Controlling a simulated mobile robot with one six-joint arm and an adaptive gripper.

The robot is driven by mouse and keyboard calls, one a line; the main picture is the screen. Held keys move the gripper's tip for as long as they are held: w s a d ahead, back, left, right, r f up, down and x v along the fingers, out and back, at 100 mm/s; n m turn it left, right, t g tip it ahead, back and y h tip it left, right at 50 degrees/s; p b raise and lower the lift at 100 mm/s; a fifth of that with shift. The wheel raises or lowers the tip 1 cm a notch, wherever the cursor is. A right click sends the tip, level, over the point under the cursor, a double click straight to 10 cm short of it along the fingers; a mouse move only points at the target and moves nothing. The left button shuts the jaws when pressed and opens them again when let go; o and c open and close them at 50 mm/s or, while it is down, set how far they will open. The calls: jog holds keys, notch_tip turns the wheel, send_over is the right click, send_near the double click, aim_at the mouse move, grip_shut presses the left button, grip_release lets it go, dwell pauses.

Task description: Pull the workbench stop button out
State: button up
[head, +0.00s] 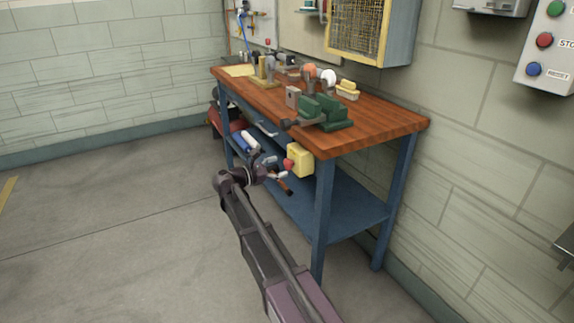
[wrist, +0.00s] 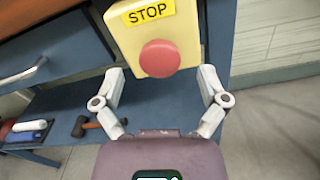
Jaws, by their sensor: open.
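The workbench stop button is a round red knob (wrist: 160,58) on a yellow box (wrist: 128,40) with a STOP label, fixed at the front edge of the workbench. In the head view the red knob (head: 289,165) faces my gripper, on the left face of the yellow box (head: 301,160). My gripper (wrist: 160,84) is open, with one finger on each side below the knob in the wrist view. The fingers hold nothing. In the head view my gripper (head: 277,168) is close to the knob; whether a finger touches the box I cannot tell.
The workbench (head: 380,122) has a wooden top with a green vise (head: 322,113) above the box. A drawer handle (wrist: 25,72) sticks out left of the box. A hammer (wrist: 95,125) lies on the lower shelf (head: 350,205). The floor in front is clear.

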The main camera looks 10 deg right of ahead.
aim_at(285, 164)
jog(key=shift+x, duration=1.55)
